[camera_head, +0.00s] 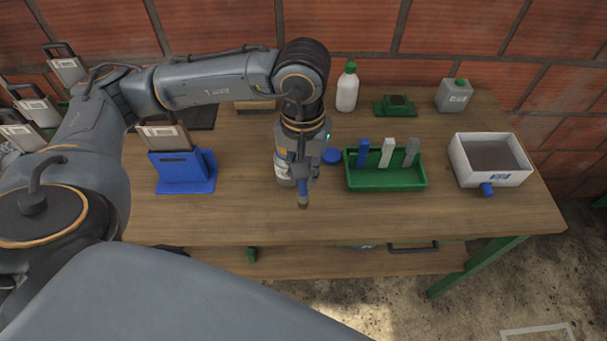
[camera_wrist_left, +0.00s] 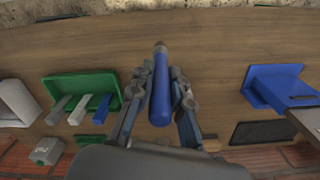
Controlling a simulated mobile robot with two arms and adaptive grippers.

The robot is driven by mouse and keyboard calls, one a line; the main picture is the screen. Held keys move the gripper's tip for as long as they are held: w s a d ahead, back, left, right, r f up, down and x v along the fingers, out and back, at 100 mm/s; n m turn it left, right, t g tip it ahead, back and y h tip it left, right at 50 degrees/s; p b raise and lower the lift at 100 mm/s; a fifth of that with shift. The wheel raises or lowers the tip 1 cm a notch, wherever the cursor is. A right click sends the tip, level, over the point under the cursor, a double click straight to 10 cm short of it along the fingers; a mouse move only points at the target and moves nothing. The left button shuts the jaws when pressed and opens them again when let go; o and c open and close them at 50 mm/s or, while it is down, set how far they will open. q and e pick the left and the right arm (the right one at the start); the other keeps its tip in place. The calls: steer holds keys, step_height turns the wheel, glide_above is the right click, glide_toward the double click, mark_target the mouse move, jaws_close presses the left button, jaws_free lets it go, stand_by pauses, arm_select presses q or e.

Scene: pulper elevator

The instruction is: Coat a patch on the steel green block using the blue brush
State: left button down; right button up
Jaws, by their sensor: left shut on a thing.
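My left gripper (camera_head: 302,190) points down over the front middle of the wooden table. It is shut on the blue brush (camera_wrist_left: 160,97), whose blue handle lies between the fingers in the left wrist view. The brush's brownish tip (camera_head: 303,204) shows just below the fingers in the head view. A green block-like piece with a dark top (camera_head: 395,106) stands at the back of the table, right of the white bottle; I cannot tell if it is the steel green block. My right gripper is not in view.
To the right are a green tray (camera_head: 386,184) with blue, white and grey bars and a white bin (camera_head: 492,180). A blue holder (camera_head: 183,172) stands left.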

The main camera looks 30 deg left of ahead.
arm_select(q)
steer(key=w+a+r+n+t+h+p, duration=0.15)
steer(key=a+r+n, duration=0.4)
steer(key=n, duration=1.05)
steer(key=w+a+r+n+t+p, duration=0.25)
steer(key=a+r+n, duration=0.35)
steer(key=n, duration=0.9)
steer(key=b+x, duration=0.2)
steer(key=x, duration=0.1)
steer(key=s+b+x, duration=0.1)
steer(key=x, duration=0.1)
steer(key=shift+f, duration=0.3)
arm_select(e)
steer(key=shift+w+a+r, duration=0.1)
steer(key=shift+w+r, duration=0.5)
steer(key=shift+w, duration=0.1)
arm_select(q)
steer(key=shift+d, duration=0.1)
steer(key=shift+f+b, duration=0.6)
steer(key=shift+b, duration=0.1)
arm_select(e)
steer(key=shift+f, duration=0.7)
arm_select(q)
steer(key=shift+f+b, duration=0.1)
steer(key=shift+b, duration=0.2)
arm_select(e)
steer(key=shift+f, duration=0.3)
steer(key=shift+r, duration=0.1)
